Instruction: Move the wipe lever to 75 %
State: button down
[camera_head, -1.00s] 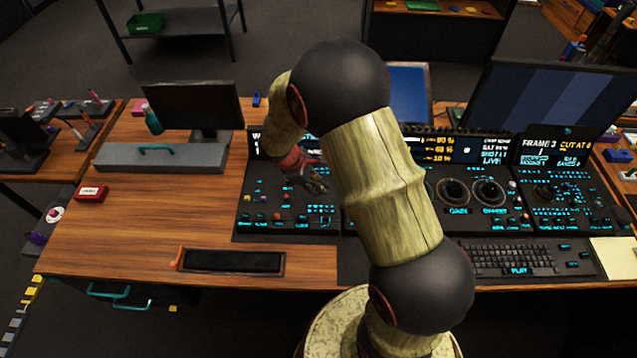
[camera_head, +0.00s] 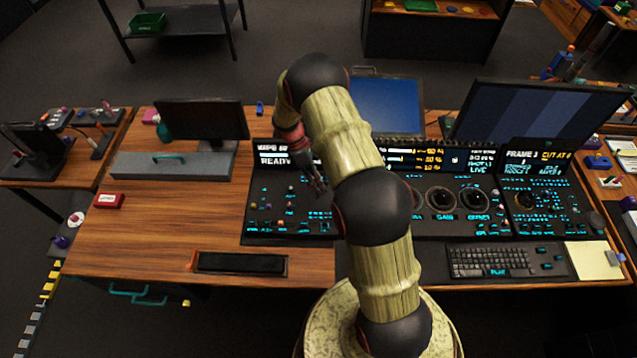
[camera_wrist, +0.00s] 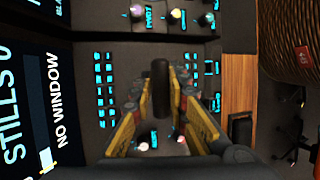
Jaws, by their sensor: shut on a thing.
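In the wrist view a dark upright lever handle (camera_wrist: 160,80) stands between the yellow-padded fingers of my gripper (camera_wrist: 162,108). The fingers are closed around its lower part, though the contact itself is partly hidden. No label on this lever is readable. In the head view my gripper (camera_head: 319,184) is low over the left control panel (camera_head: 262,200), near its right side. The lever is not distinguishable there, with my gripper and arm in front.
A keyboard (camera_head: 490,262) and a panel with round dials (camera_head: 440,200) lie right of my arm. Lit buttons and small knobs (camera_wrist: 137,12) surround the lever. Monitors stand behind the panels. The left desk top (camera_head: 180,225) has free wood around a red box (camera_head: 109,201).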

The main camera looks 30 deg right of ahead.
jog(key=shift+f+g, duration=0.2)
jog(key=shift+g, duration=0.1)
jog(key=shift+w+d, duration=0.2)
jog(key=shift+w, duration=0.05)
jog(key=shift+w+d, duration=0.1)
jog(key=shift+w, duration=0.15)
jog(key=c, duration=1.7)
grip_release()
jog(key=shift+c, duration=0.2)
jog(key=shift+r, duration=0.1)
jog(key=v, duration=1.2)
jog(key=shift+d, duration=0.2)
